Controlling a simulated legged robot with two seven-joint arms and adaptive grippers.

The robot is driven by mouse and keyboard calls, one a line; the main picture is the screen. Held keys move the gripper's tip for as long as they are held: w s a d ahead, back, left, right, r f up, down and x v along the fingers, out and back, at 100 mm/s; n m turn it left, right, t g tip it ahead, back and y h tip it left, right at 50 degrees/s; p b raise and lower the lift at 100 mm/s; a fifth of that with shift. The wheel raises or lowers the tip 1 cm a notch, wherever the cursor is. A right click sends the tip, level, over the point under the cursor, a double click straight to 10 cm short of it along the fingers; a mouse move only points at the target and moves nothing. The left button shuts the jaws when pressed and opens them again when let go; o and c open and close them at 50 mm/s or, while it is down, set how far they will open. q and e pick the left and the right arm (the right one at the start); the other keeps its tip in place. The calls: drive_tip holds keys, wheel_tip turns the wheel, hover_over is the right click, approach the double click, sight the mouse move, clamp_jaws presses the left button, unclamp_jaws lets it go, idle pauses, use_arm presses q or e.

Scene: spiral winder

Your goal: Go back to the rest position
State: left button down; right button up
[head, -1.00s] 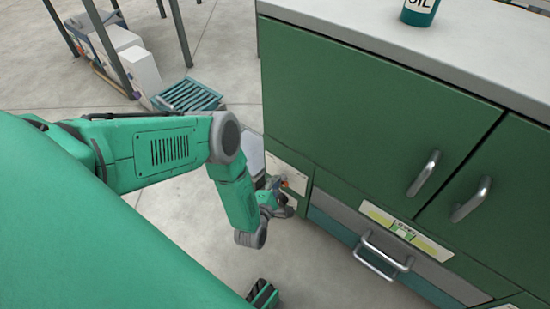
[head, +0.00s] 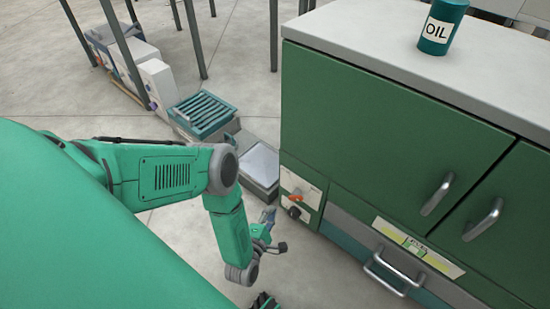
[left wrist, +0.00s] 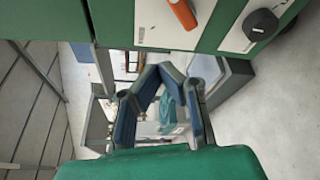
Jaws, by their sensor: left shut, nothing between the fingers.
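My left arm (head: 232,232) is green and grey and hangs bent in front of the green cabinet. Its left gripper (head: 268,218) is down at the cabinet's left front corner, apart from the panel as far as I can see. In the left wrist view the blue-grey fingers of the left gripper (left wrist: 163,72) come together at their tips with nothing between them. I cannot make out my right gripper in either view.
The green cabinet (head: 385,125) fills the right side. Its small panel carries an orange handle (head: 296,197) and a black knob (left wrist: 260,24). An oil can (head: 440,28) stands on top. A slatted teal stand (head: 203,110) is behind my arm. Bare floor lies below the cabinet.

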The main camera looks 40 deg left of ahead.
use_arm(q)
drive_tip(key=s+d+r+m+g+h+p, duration=0.45)
drive_tip(key=d+r+m+g+p, duration=0.35)
drive_tip(key=m, duration=0.5)
use_arm(e)
wheel_tip(320, 180, up, 11)
drive_tip(key=p, duration=0.2)
drive_tip(key=shift+f, duration=0.2)
drive_tip(key=shift+a, duration=0.1)
drive_tip(key=shift+c, duration=0.7)
use_arm(q)
drive_tip(key=s+a+r+m+g, duration=0.3)
drive_tip(key=s+r+m, duration=0.3)
drive_tip(key=s+r, duration=0.2)
drive_tip(key=s+a+r+m+g, duration=0.3)
drive_tip(key=s+r+m, duration=0.3)
drive_tip(key=s+r, duration=0.3)
drive_tip(key=shift+g, duration=0.9)
